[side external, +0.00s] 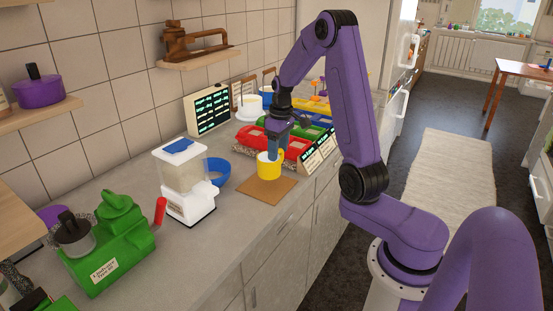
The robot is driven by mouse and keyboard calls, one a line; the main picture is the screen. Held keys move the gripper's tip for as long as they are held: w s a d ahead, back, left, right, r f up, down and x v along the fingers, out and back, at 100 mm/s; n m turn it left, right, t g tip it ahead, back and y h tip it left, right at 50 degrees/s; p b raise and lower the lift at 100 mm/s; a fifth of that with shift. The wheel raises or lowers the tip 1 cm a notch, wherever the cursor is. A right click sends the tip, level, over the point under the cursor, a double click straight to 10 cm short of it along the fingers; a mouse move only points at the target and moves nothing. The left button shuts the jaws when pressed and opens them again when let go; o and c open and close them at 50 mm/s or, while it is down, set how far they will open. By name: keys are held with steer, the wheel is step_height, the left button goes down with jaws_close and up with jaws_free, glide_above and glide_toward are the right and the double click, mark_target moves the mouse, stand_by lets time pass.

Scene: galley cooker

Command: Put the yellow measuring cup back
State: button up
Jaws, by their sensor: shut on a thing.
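The yellow measuring cup (268,170) is upright at the back edge of a brown square mat (262,192) on the counter. Its light rim shows at the top and a handle shows on its right side. My gripper (274,155) points down from above and is shut on the cup at its rim. The fingertips are partly hidden by the cup. I cannot tell whether the cup rests on the mat or hangs slightly above it.
Red (262,143) and green (300,129) trays stand behind the cup, with a small display board (319,152) to the right. A white dispenser (186,190), blue bowl (216,171) and green machine (112,245) stand left.

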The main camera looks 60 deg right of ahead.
steer(key=shift+w+d+f, duration=0.1)
steer(key=shift+w+f, duration=0.15)
steer(key=shift+f, duration=0.8)
steer(key=shift+w+d+f, duration=0.1)
steer(key=shift+w+f, duration=0.1)
steer(key=shift+f, duration=0.85)
steer(key=shift+f, duration=0.1)
steer(key=o, duration=1.4)
steer(key=shift+f, duration=0.1)
